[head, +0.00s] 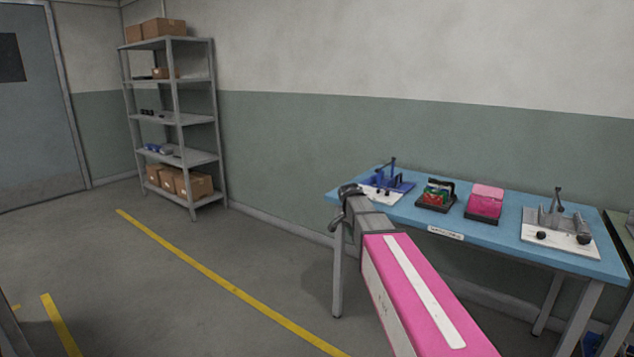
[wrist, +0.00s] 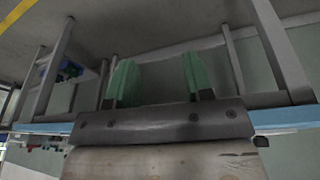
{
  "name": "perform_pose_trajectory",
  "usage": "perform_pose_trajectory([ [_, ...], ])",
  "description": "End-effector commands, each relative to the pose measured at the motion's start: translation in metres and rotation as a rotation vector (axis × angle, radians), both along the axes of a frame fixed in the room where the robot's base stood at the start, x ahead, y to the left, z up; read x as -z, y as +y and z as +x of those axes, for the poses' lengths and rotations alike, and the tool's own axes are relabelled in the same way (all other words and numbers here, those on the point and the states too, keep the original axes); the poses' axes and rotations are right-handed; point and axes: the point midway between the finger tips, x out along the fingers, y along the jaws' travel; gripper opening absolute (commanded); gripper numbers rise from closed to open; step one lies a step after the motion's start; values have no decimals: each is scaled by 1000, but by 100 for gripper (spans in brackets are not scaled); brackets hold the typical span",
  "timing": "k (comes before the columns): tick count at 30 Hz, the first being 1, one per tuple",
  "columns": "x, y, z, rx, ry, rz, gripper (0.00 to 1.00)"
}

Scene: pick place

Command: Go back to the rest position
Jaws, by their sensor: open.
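My gripper shows in the wrist view (wrist: 152,80) as two green fingers standing apart, with nothing between them. In the head view the end of my arm, with my gripper (head: 342,210), is in front of the left end of the blue table (head: 474,236). The fingers are hard to make out there. My pink and grey arm reaches up from the lower right and covers part of the table's left front edge. I cannot tell the exact gap between the gripper and the table edge.
On the table are a blue fixture (head: 400,186), a black tray of colourful items (head: 436,207), a pink item in a dark tray (head: 485,203) and a grey fixture on a white plate (head: 560,236). A shelf with boxes (head: 190,118) stands at back left. The left floor is clear.

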Motion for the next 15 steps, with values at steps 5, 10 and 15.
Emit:
perform_pose_trajectory([
  [5,64,-18,-82,-257,97,41,47],
  [10,109,-30,-152,-500,161,86,47],
  [15,139,-36,-208,-701,197,128,47],
])
